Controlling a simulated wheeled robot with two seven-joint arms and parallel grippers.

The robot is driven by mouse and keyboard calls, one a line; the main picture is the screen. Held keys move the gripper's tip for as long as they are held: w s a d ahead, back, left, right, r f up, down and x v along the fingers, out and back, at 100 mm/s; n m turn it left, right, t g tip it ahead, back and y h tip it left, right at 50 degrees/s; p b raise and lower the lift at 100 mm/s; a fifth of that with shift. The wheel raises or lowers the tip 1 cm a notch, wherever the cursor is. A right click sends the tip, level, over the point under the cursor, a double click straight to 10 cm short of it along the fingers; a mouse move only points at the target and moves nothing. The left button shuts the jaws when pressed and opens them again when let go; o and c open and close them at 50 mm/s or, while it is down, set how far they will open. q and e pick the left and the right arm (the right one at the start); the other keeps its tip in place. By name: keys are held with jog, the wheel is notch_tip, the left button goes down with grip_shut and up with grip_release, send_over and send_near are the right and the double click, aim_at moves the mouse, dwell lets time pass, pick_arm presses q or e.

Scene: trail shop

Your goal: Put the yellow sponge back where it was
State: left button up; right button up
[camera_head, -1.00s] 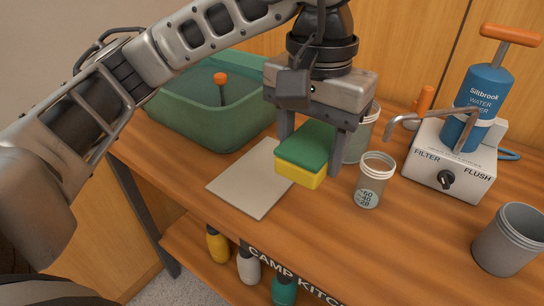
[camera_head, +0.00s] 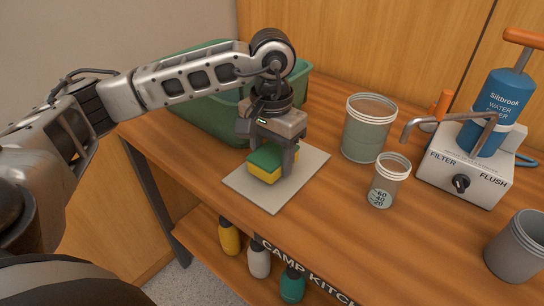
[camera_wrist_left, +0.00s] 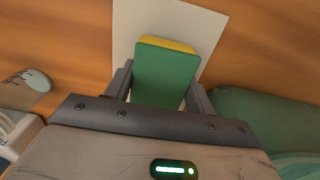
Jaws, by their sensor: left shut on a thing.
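The sponge (camera_head: 266,163) is yellow below with a green top layer. My left gripper (camera_head: 272,160) is shut on it, one finger on each side. The sponge is over the pale grey mat (camera_head: 301,180) on the counter; I cannot tell whether it touches the mat. In the left wrist view the sponge (camera_wrist_left: 166,75) lies between the fingers, green face toward the camera, with the mat (camera_wrist_left: 122,32) behind it. My right gripper is not in view.
A green basin (camera_head: 200,115) stands behind my left arm. To the right are a large cup (camera_head: 368,135), a small marked cup (camera_head: 388,182), the water filter unit (camera_head: 466,165) and a grey cup (camera_head: 516,250). Several bottles (camera_head: 258,260) sit on the shelf below.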

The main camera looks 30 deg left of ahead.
aim_at(272, 153)
pick_arm(q)
jog(key=shift+f, duration=0.6)
jog(key=shift+f, duration=0.1)
jog(key=o, duration=1)
jog(key=shift+c, duration=0.2)
notch_tip(272, 153, up, 12)
jog(key=shift+s, duration=0.1)
